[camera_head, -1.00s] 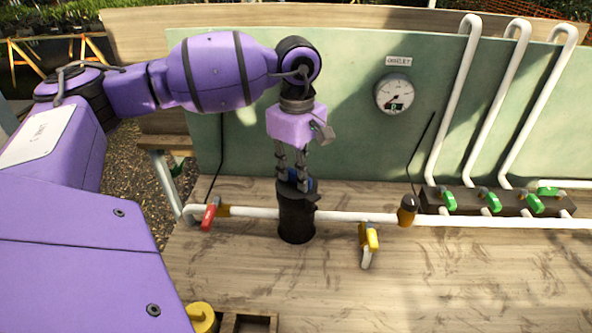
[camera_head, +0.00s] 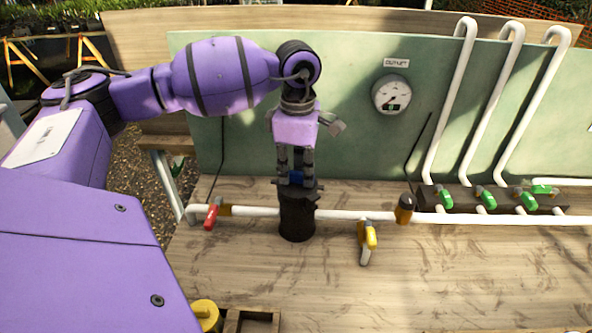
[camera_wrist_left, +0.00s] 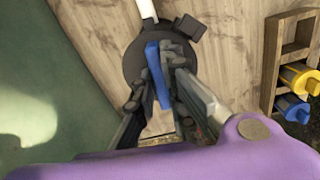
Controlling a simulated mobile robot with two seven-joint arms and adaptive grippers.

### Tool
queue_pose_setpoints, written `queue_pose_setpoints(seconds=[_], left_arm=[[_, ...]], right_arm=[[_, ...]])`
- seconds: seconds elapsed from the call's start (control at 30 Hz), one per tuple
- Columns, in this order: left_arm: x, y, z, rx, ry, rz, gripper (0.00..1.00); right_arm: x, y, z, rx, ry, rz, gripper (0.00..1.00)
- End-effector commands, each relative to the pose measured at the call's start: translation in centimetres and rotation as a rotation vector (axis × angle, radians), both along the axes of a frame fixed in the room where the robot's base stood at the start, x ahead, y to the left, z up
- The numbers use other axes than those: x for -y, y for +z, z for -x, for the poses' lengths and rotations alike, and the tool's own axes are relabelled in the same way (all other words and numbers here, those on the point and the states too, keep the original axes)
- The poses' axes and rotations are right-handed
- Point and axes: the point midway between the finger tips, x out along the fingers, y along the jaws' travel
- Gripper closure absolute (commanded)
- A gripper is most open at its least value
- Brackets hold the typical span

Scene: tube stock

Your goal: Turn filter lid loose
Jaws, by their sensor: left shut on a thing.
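The black filter housing (camera_head: 297,218) stands upright in the white pipe line on the wooden bench, with its dark lid (camera_wrist_left: 134,62) on top. A blue raised grip (camera_wrist_left: 157,75) crosses the lid; it also shows between my fingers in the head view (camera_head: 296,178). My left gripper (camera_head: 296,180) points straight down over the lid and is shut on the blue grip, one finger on each side. The fingers hide part of the lid. I cannot tell from the pictures whether the lid is loose. My right gripper is not in view.
A red-handled valve (camera_head: 211,215) is left of the filter and a yellow-handled valve (camera_head: 370,236) right of it. A gauge (camera_head: 391,95) hangs on the green board. Several green valves (camera_head: 445,197) stand at right. A wooden rack (camera_wrist_left: 268,75) holds blue and yellow cartridges.

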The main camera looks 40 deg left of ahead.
Motion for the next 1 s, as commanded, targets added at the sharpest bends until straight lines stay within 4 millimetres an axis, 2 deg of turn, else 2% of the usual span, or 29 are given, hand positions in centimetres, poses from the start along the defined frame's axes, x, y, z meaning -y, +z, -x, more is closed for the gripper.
queue_pose_setpoints(seconds=[0.2, 0.23, 0.4, 0.77, 0.87, 1.0], left_arm=[[0.0, -0.1, 0.0, -0.001, 0.01, 0.0, 1.0], [0.0, -0.1, 0.0, -0.001, 0.01, 0.0, 0.88], [0.0, -0.1, 0.0, -0.001, 0.009, 0.0, 0.68], [0.0, 0.4, 0.0, 0.0, 0.009, 0.0, 0.68], [0.0, 1.6, -0.1, 0.002, 0.009, 0.0, 0.68], [0.0, 4.5, -0.1, 0.004, 0.009, 0.0, 0.68]], right_arm=[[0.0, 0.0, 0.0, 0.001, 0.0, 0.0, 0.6], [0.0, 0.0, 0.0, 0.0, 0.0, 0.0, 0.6], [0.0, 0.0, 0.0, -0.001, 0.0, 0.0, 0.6], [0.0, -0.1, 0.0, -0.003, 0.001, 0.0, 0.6], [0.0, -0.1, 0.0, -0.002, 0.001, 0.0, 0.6], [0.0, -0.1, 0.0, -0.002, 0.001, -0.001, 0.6]])
